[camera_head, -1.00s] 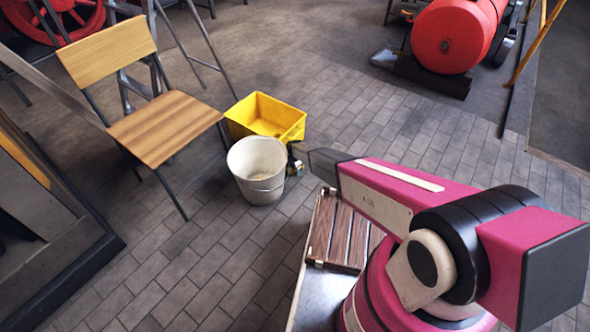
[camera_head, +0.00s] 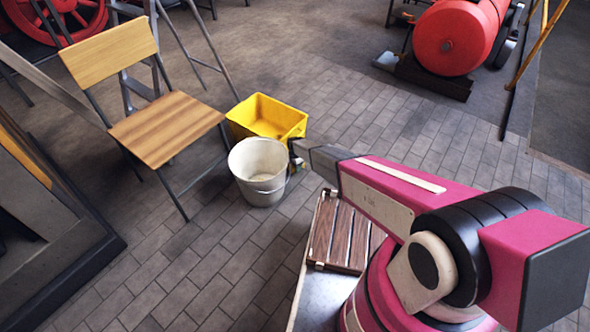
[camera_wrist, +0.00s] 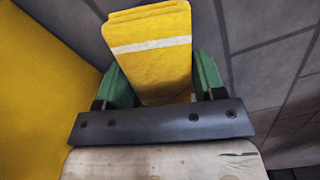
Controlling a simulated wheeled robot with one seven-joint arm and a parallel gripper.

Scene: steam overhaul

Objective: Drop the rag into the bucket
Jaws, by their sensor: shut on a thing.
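The rag (camera_wrist: 150,22) is a folded yellow cloth with a white stripe. It sits between the green fingers of my gripper (camera_wrist: 158,78), which is shut on it. The bucket (camera_head: 251,186) is pale grey-white, upright on the paved floor, with its open top showing and a wire handle at its side. In the head view the end of my arm is just right of the bucket, near its rim. The fingers and rag are mostly hidden there. The bucket cannot be made out in the wrist view.
A yellow bin (camera_head: 262,107) stands right behind the bucket; a yellow surface (camera_wrist: 35,90) fills the wrist view's left side. A folding wooden chair (camera_head: 165,128) stands left of the bucket. A red cylindrical machine (camera_head: 450,40) is at the back right. The floor between is clear.

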